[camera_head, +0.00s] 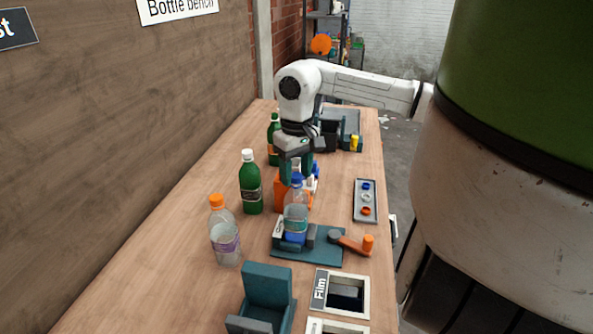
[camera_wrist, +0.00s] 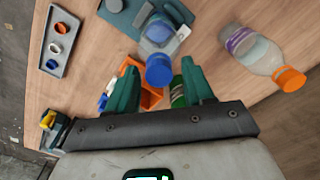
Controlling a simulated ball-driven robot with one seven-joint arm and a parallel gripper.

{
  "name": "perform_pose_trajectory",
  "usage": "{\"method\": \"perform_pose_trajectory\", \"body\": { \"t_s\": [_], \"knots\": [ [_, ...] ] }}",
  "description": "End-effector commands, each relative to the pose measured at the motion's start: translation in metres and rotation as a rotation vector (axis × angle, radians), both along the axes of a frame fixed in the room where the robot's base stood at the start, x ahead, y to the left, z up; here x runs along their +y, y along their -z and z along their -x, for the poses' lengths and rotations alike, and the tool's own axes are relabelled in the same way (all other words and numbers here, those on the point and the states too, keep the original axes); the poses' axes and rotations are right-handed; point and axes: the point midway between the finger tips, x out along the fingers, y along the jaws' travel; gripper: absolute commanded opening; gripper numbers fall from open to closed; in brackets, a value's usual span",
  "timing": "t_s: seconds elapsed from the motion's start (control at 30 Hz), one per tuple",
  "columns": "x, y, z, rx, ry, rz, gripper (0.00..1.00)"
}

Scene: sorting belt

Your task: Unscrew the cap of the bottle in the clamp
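The clear bottle (camera_head: 296,221) with a blue cap (camera_head: 297,180) stands upright in the clamp (camera_head: 335,260), which has a teal base and an orange-knobbed handle (camera_head: 353,243). My gripper (camera_head: 297,184) points down over this bottle, with its fingers around cap height. In the wrist view, my gripper (camera_wrist: 158,67) is open, one teal finger on each side. The blue cap (camera_wrist: 159,70) appears between the fingertips, with a visible gap on both sides. The bottle body (camera_wrist: 160,32) shows beyond the cap. Whether the fingers reach down past the cap is hard to tell.
A green bottle (camera_head: 251,190) and an orange-capped clear bottle (camera_head: 225,240) stand left of the clamp. An orange bin (camera_head: 281,193) is behind it. A grey tray (camera_head: 358,208) with loose caps lies right. A teal box (camera_head: 267,283) and Film bin (camera_head: 365,296) are in front.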

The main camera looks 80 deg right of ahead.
Motion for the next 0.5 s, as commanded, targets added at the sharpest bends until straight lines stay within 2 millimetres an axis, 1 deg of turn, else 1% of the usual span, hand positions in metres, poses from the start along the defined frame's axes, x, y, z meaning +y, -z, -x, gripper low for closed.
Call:
{"method": "perform_pose_trajectory", "body": {
  "t_s": [0.03,0.07,0.33,0.43,0.5],
  "knots": [
    [0.0,0.0,0.0,0.0,0.001,0.0,0.57],
    [0.0,0.0,0.0,0.0,0.001,0.0,0.6],
    [0.0,-0.001,0.001,0.001,0.002,0.001,0.6],
    [-0.001,-0.007,0.001,0.002,0.002,0.003,0.6],
    [-0.001,-0.017,0.001,0.002,0.002,0.003,0.6]
  ]
}}
